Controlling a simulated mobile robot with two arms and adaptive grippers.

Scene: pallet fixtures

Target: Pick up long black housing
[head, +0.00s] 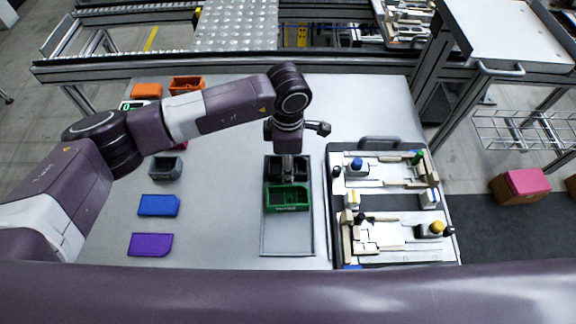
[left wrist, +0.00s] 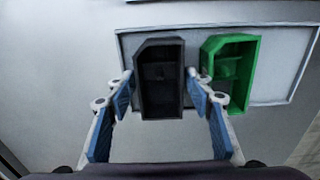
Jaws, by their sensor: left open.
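The long black housing (left wrist: 160,82) lies in a shallow grey tray (head: 289,245), beside a green housing (left wrist: 232,72). In the head view the green housing (head: 287,198) is plain, while the black housing (head: 273,172) is partly hidden by my left gripper (head: 290,167), which comes down over it. In the left wrist view my left gripper (left wrist: 160,78) is open, with one blue-padded finger on each side of the black housing. The right fingertip is in the narrow gap between black and green. I cannot tell whether the fingers touch the housing.
Blue (head: 159,205), purple (head: 151,244) and grey (head: 166,167) bins stand to the left, with orange bins (head: 186,85) at the back. A pallet fixture (head: 390,243) with several parts is right of the tray. The front half of the tray is empty.

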